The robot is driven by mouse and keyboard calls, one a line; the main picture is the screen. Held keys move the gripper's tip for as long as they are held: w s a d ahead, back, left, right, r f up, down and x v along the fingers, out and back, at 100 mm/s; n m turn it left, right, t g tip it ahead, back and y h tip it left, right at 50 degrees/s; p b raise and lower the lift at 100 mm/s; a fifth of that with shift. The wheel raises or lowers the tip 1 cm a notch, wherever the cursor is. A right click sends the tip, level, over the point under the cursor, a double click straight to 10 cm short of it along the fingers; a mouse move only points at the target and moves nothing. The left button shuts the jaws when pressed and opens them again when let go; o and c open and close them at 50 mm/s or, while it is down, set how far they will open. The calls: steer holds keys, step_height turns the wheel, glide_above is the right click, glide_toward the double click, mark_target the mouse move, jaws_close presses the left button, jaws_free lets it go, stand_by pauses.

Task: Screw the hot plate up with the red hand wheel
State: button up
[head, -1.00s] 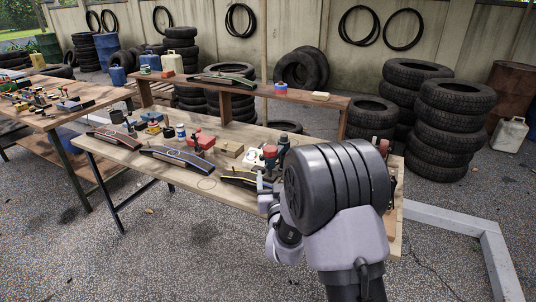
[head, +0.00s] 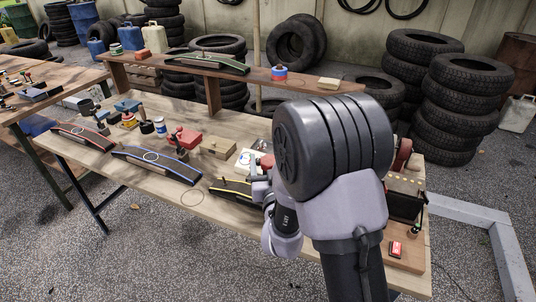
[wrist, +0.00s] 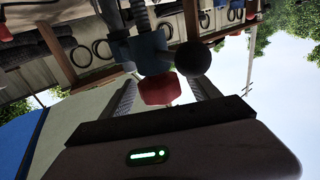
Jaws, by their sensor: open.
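In the wrist view a red hand wheel (wrist: 160,88) shows between the two fingers of my gripper (wrist: 163,84). The fingers are apart, one on each side of it; I cannot tell whether they touch it. Behind the wheel are a blue-grey body (wrist: 151,50) and a black ball knob (wrist: 193,60). In the head view only a bit of red (head: 267,160) shows beside my arm, probably the same wheel. My gripper's jaws are mostly hidden there by my arm. I cannot make out the hot plate clearly.
The wooden bench (head: 140,190) carries a blue-edged strip (head: 157,165), a red-edged strip (head: 82,136), a yellow-edged strip (head: 232,189), a wooden block (head: 218,147) and small bottles. A raised shelf (head: 300,85) runs along its back. A dark box (head: 405,198) stands at the right end.

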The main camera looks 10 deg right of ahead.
steer(key=shift+s, duration=0.1)
steer(key=shift+c, duration=1.3)
steer(key=c, duration=1.1)
